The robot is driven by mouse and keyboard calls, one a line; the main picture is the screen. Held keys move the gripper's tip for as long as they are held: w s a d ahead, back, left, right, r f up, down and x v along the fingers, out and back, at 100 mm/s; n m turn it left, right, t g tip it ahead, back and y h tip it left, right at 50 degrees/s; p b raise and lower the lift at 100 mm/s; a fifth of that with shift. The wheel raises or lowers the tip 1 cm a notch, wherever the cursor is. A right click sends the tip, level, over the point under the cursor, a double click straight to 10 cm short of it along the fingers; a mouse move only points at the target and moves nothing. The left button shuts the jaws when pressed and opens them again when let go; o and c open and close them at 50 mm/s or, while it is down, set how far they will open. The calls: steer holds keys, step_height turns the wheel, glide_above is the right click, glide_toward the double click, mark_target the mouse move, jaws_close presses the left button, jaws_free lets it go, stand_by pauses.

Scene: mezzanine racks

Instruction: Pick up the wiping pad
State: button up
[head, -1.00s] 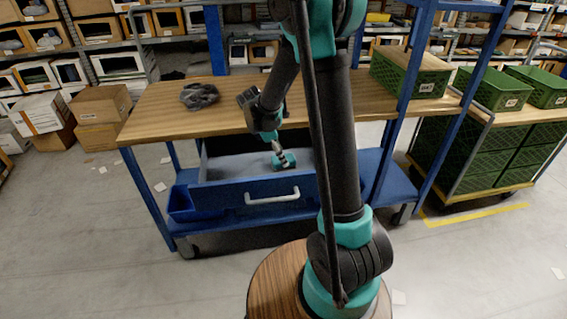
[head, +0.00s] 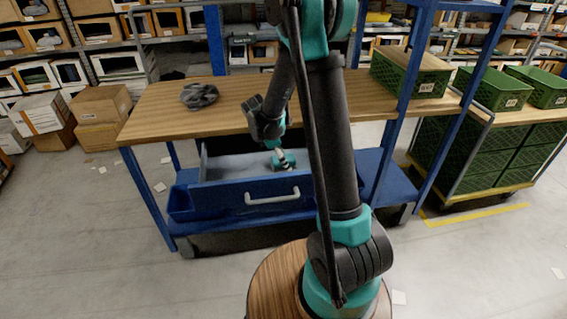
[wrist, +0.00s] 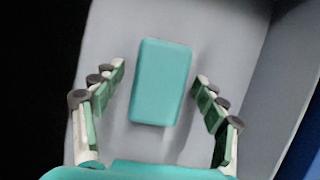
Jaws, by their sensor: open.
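The wiping pad (wrist: 161,82) is a flat teal rounded block lying on the grey floor of the open blue drawer (head: 232,198). In the wrist view it lies ahead of and between the fingers, with a gap on each side. My gripper (wrist: 160,82) is open and empty, its two fingers on either side of the pad's near part. In the head view my gripper (head: 284,160) points down inside the drawer, and the pad is hidden or hard to make out there.
The drawer's walls (wrist: 235,80) rise close on the right in the wrist view. The wooden tabletop (head: 160,115) overhangs behind the drawer, with a dark grey crumpled item (head: 199,96) on it. A green crate (head: 408,75) stands at the right. A white handle (head: 272,196) is on the drawer front.

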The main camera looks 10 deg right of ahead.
steer(key=c, duration=1.2)
steer(key=shift+c, duration=0.2)
step_height(320, 180, up, 20)
steer(key=shift+r, duration=0.25)
steer(key=o, duration=0.5)
steer(key=shift+c, duration=0.2)
steer(key=c, duration=0.3)
